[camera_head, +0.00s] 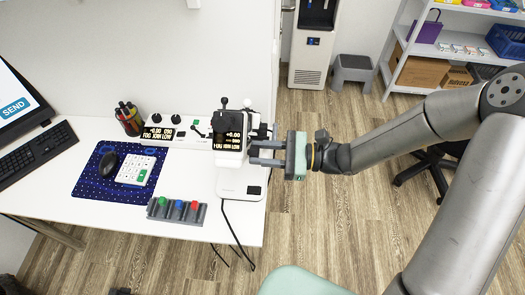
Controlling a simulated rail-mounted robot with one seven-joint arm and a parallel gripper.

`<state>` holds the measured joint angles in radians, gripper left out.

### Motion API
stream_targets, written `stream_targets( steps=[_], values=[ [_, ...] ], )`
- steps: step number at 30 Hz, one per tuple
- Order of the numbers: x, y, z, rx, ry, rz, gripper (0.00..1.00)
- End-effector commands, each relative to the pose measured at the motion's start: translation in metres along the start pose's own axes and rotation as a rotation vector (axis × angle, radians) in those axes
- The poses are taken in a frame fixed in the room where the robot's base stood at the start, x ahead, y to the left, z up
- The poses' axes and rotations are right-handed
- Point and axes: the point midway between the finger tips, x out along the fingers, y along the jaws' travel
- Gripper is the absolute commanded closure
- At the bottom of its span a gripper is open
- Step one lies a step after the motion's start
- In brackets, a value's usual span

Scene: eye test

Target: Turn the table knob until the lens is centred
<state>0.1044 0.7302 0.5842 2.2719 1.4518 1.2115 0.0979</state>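A white eye-test instrument (228,178) stands near the right end of the white table, with a black joystick-like part on top. Its black screen (228,141) shows "+0.00" and a line of small text. My gripper (255,152) comes from the right, its two grey fingers pointing left at the instrument's right side. A gap shows between the fingers. Small dark parts (262,130) stick out on that side by the upper finger. I cannot tell which part is the table knob, or whether the fingers touch anything. The lens is too small to make out.
A second black display (158,133) stands behind, left of the instrument. A grey rack with coloured knobs (177,210) lies at the table's front. A blue mat (88,187) holds a mouse and white keypad. A pen cup (128,118), keyboard (35,155) and monitor are at left. A green seat (300,282) is in front.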

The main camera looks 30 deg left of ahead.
Motion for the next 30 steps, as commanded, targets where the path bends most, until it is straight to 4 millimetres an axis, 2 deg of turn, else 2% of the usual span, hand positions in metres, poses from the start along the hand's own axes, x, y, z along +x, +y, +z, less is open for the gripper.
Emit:
stream_targets(
  steps=[5,12,19,20,21,22,30],
  values=[
    [-0.0002,-0.0005,0.0026,0.024,0.000,0.000,0.93],
    [-0.0004,-0.0004,0.0015,0.175,0.001,0.000,0.93],
    [-0.0005,-0.0002,-0.0002,0.176,0.000,0.000,0.93],
    [-0.0005,-0.0002,-0.0002,0.176,0.000,0.000,0.65],
    [-0.0005,-0.0002,-0.0002,0.176,0.000,0.000,0.54],
    [-0.0005,-0.0002,-0.0002,0.176,0.000,0.000,0.49],
    [-0.0003,-0.0001,0.0000,0.175,0.000,0.000,0.49]
  ],
)
